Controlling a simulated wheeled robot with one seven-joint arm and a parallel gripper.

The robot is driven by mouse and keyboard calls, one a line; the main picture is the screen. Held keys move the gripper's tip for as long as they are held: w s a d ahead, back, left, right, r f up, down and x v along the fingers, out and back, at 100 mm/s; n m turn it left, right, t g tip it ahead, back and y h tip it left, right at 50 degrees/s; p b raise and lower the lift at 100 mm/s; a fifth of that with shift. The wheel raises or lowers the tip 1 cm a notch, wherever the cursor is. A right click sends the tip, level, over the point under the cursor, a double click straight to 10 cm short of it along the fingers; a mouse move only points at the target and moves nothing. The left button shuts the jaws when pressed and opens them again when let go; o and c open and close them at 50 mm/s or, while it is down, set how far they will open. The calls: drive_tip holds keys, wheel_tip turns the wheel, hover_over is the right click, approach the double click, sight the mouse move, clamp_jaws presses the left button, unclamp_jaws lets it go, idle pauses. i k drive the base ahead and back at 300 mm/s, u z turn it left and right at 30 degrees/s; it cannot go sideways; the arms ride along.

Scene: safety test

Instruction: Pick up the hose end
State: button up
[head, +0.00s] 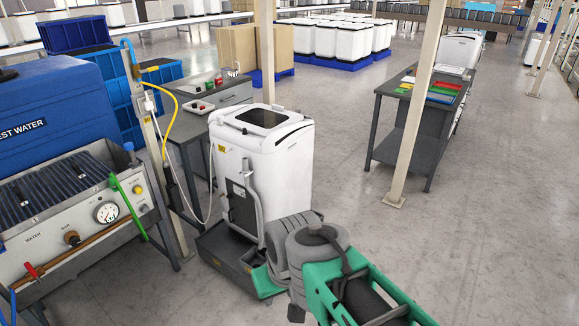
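A yellow hose (178,98) arches from the blue pipe fitting on a post at the left and hangs down beside it. A thin white hose (184,200) hangs from the same post in a loop toward the white machine (285,165). A small white fitting (149,102) is on the post. I cannot tell which free end is the hose end. My arm, green and grey, is folded at the bottom centre, in front of the machine and well apart from the hoses. The fingers of my gripper do not show.
A test bench with a blue water tank (55,110) and gauge (106,212) fills the left. The machine stands on a dark base (225,252). A small table (195,115) is behind the post. A pale pole (416,110) and dark table (395,145) stand right.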

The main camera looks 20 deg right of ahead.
sight(245, 169)
drive_tip(key=u, duration=0.35)
drive_tip(key=i, duration=1.5)
drive_tip(key=u, duration=0.8)
drive_tip(key=i, duration=0.3)
drive_tip(key=u, duration=0.15)
